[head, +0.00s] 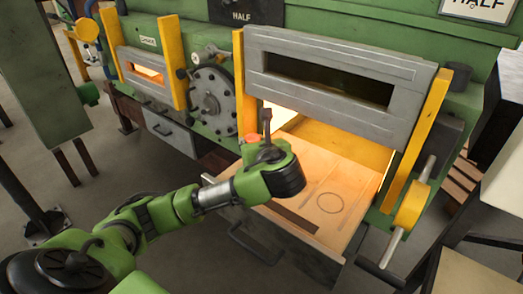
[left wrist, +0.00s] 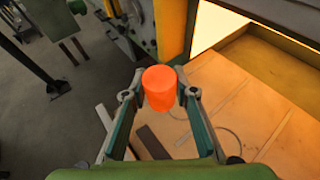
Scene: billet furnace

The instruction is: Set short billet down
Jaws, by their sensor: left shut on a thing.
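My left gripper (left wrist: 160,95) is shut on the short billet (left wrist: 158,88), a glowing orange cylinder, in the left wrist view. In the head view the billet (head: 252,139) shows only in part behind my left gripper (head: 262,135). The gripper is over the left side of the furnace's lit hearth plate (head: 350,183). A ring mark (head: 330,202) on the plate lies to the right of the gripper, and it is empty. I cannot tell how high the billet is above the plate. My right gripper is in neither view.
The grey furnace door (head: 335,85) is raised above the bright opening. Yellow posts (head: 419,135) flank it. A round grey flange (head: 212,100) and a smaller glowing opening (head: 147,72) are to the left. A drawer handle (head: 252,250) sticks out below the plate.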

